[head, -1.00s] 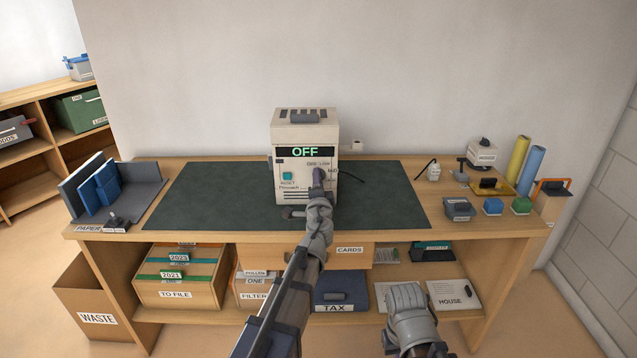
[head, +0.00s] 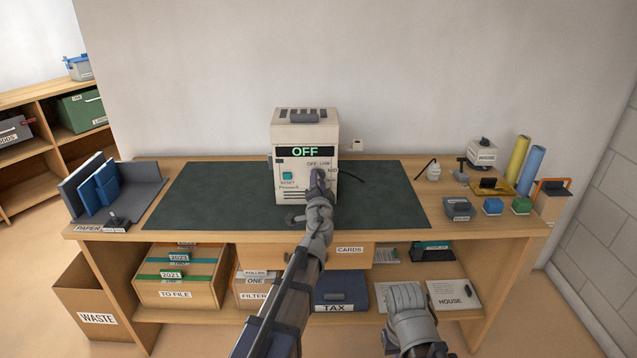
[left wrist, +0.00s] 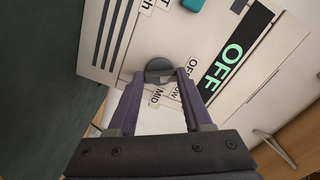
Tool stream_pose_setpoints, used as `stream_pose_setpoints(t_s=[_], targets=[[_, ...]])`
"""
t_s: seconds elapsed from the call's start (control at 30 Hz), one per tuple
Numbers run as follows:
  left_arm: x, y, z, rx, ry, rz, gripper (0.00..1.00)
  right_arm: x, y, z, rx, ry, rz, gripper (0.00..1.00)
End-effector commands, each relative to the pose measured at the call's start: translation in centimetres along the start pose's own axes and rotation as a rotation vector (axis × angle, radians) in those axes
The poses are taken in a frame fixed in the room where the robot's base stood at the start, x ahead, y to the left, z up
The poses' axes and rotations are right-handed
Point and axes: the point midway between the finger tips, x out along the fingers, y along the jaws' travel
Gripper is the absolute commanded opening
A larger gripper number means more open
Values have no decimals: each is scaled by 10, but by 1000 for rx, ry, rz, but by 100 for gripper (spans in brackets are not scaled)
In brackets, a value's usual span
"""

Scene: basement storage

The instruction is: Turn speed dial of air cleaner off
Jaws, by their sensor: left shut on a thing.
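The air cleaner (head: 305,160) is a cream box on the dark mat, its display (head: 305,152) reading OFF in green. Its front carries OFF, LOW and MID labels and a teal RESET button (head: 287,175). My left gripper (head: 317,181) is at the right part of that front, shut on the speed dial. In the left wrist view the round dark grey dial (left wrist: 158,68) sits between the fingertips of the left gripper (left wrist: 161,79). The fingers partly cover it, and its pointer is not clear. My right gripper (head: 408,305) hangs low before the desk; its jaws are unclear.
The dark mat (head: 215,200) is clear on both sides of the cleaner. A paper holder (head: 140,190) stands at the desk's left end. Blocks, rolls and small tools crowd the right end, including a blue block (head: 493,206). A cable runs from the cleaner's right.

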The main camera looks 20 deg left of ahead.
Motion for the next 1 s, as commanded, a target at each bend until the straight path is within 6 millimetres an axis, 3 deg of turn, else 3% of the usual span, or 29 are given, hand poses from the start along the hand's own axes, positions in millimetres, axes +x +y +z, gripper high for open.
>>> stream_pose_setpoints(t_s=[0.07, 0.1, 0.33, 0.73, 1.0], targets=[[-1, 0, 0, -4, 0, 1, 0, 0, 0, 0, 0, 0, 0, 0], [-1, 0, 0, -4, 0, 1, 52, 0, 0, 0, 0, 0, 0, 0], [0, 0, 0, -2, 0, 0, 78, 0, 0, 0, 0, 0, 0, 0], [-6, 0, 0, -1, 0, 0, 80, 0, 0, 0, 0, 0, 0, 0], [-43, 0, 1, -1, 1, 1, 80, 0, 0, 0, 0, 0, 0, 0]])
